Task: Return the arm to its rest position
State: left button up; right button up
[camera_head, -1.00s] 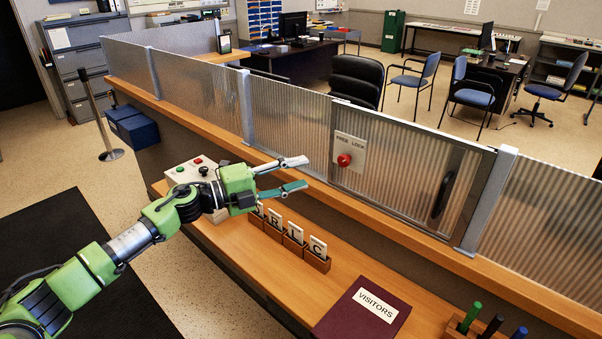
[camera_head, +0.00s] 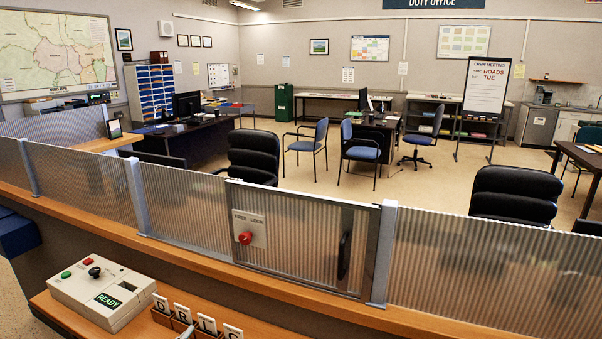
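My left arm is almost wholly out of the head view. A small pale tip (camera_head: 187,331) at the bottom edge, in front of the letter tiles, looks like one finger of my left gripper. Whether that gripper is open or shut is hidden below the frame. My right gripper is not in view. The control box (camera_head: 102,293) with red and green buttons, a black knob and a READY display sits on the counter at lower left. The letter tiles (camera_head: 207,324) stand beside it, cut off by the bottom edge.
A ribbed glass screen (camera_head: 480,265) runs along the counter ledge (camera_head: 205,262). Its gate panel (camera_head: 300,250) bears a red knob (camera_head: 245,238) marked FREE and LOCK and a black handle (camera_head: 344,255). Chairs and desks stand beyond it.

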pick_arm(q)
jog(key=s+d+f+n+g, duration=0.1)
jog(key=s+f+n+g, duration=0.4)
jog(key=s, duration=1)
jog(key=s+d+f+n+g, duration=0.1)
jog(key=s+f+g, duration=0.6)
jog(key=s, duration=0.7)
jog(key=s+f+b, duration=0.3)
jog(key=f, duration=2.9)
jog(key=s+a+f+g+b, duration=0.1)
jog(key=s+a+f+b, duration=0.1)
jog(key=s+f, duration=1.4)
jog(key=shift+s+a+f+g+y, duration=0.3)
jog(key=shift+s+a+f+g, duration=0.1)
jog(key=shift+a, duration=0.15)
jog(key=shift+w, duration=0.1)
